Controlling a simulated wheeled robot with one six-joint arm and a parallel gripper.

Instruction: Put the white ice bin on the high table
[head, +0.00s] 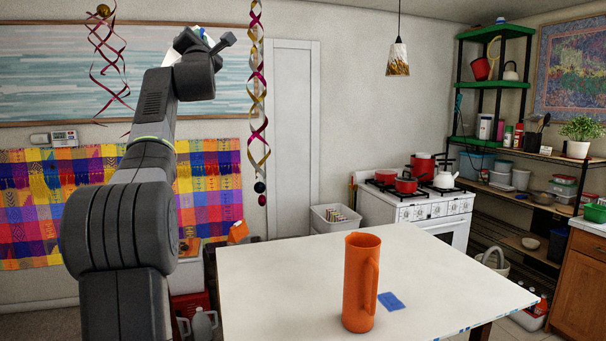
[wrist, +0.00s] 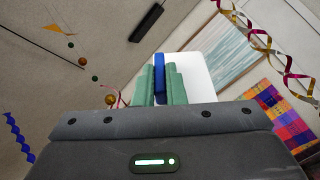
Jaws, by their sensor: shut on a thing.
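My gripper (wrist: 160,68) is raised high, with its green fingers shut on an upright blue part. A white panel (wrist: 197,72) shows just behind that part in the wrist view; it looks like the white ice bin, held up. In the head view only a small white piece of it (head: 171,58) shows behind my arm, so its shape and contents are hidden. The high table (head: 262,278) has a white top and stands in front, right of and well below my gripper.
A tall orange pitcher (head: 360,285) stands on the table's front middle beside a blue flat piece (head: 391,301). The table's left and back are clear. Twisted ribbons (head: 257,95) hang near my arm. A stove (head: 420,210) with red pots stands behind.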

